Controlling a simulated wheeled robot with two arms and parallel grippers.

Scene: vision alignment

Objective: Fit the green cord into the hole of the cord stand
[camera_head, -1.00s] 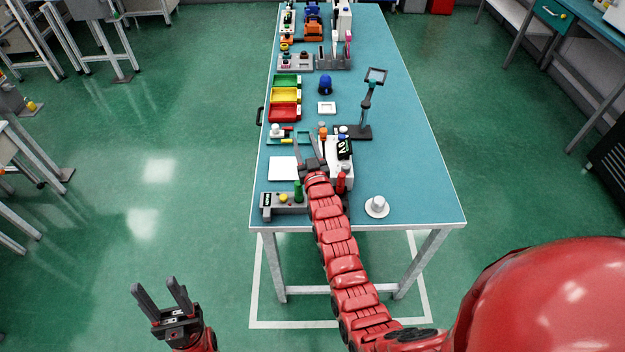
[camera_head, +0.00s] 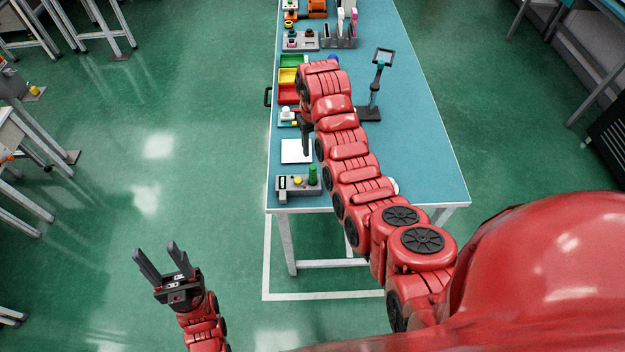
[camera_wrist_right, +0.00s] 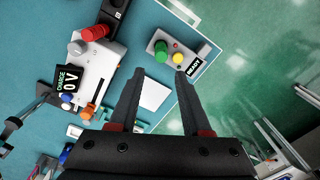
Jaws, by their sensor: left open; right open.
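I cannot make out a green cord or its stand for certain. A tall green cylinder (camera_head: 312,174) stands upright on a small grey box (camera_head: 290,187) at the table's front left. My left gripper (camera_head: 156,250) is open and empty, off the table at lower left.
A white device (camera_wrist_right: 91,65) marked CHARGE 0V, with red and orange knobs, is left of my right gripper; my arm hides it in the head view. A black post stand (camera_head: 369,114) is right of my arm. The table's right side (camera_head: 425,150) is clear.

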